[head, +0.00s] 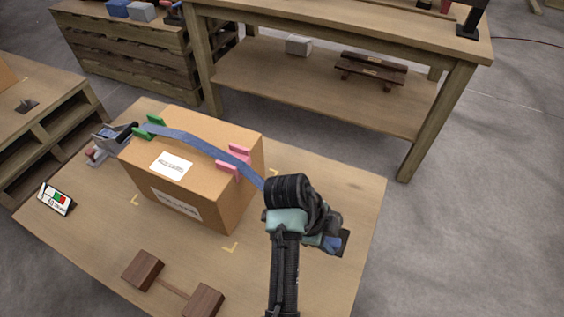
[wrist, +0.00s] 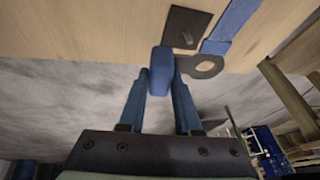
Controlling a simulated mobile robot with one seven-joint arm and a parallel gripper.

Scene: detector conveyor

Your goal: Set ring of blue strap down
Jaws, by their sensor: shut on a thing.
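The blue strap (head: 205,148) runs over the top of a cardboard box (head: 190,200), through a green corner piece (head: 150,126) and a pink one (head: 235,162), down to the right behind my arm. In the wrist view my gripper (wrist: 160,92) is shut on a blue grip (wrist: 162,68). A flat grey ring (wrist: 203,67) sits beside that grip, near the end of the strap (wrist: 232,25). The ring shows against the table edge; I cannot tell whether it touches the table. In the head view my gripper (head: 333,240) is largely hidden by my wrist, and the ring is hidden.
A dark square plate (wrist: 186,27) lies on the table near the ring. A ratchet-like tool (head: 108,140) is left of the box, and a small display (head: 57,199) stands at the left edge. A wooden dumbbell-shaped piece (head: 172,287) lies in front. A workbench (head: 300,85) stands behind.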

